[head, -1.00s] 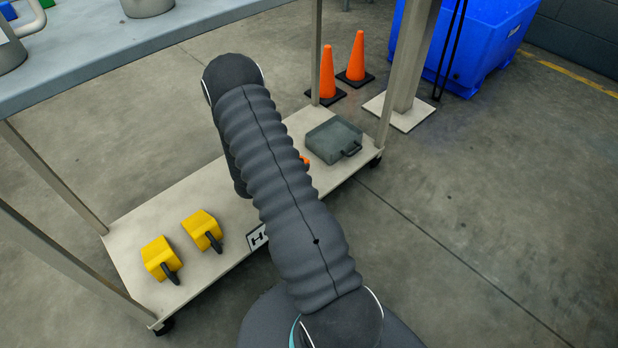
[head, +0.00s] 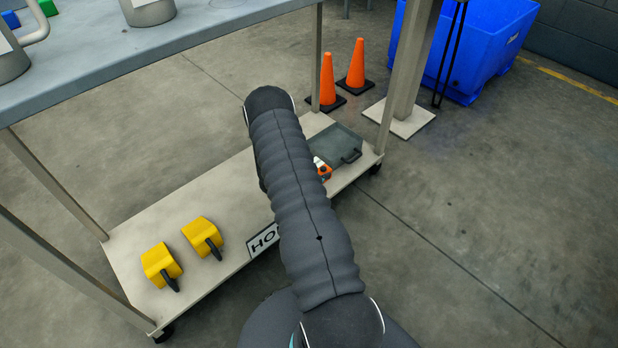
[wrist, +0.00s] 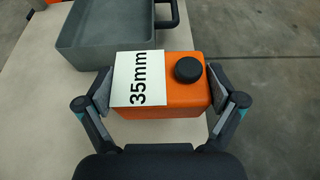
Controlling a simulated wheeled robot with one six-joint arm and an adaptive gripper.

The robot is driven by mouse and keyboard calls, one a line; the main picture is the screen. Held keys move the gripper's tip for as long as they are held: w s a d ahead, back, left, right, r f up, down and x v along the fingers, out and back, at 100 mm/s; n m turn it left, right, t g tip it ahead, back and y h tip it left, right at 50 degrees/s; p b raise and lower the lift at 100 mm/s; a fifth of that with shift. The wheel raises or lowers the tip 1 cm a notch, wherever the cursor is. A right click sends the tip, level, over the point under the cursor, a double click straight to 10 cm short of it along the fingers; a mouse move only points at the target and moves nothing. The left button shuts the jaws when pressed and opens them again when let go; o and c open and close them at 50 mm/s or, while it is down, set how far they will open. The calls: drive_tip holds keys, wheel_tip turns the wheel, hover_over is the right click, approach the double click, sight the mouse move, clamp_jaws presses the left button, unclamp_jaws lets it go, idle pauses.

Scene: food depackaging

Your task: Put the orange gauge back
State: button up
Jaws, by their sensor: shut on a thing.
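The orange gauge (wrist: 178,100) is a block with a white "35mm" label and a black knob on top. In the wrist view my gripper (wrist: 165,98) is shut on it, one pad on each side. In the head view a small part of the gauge (head: 323,173) shows past my arm, beside the grey tray; my arm hides the rest and my gripper. I cannot tell whether the gauge touches the shelf.
The grey tray (wrist: 88,40) with a black handle lies just beyond the gauge. Two yellow blocks (head: 160,263) with black handles stand at the shelf's (head: 130,243) left end. Cart posts, an upper table (head: 90,42) and orange cones (head: 356,66) are around.

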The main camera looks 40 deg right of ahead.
drive_tip(key=w+a+f, duration=0.2)
drive_tip(key=shift+w, duration=0.4)
drive_tip(key=shift+d+f, duration=0.1)
drive_tip(key=shift+f, duration=1.85)
drive_tip(key=shift+f, duration=0.25)
drive_tip(key=o, duration=1.2)
drive_tip(key=shift+r, duration=0.1)
drive_tip(key=shift+r, duration=0.1)
drive_tip(key=shift+r, duration=0.1)
drive_tip(key=v, duration=1.2)
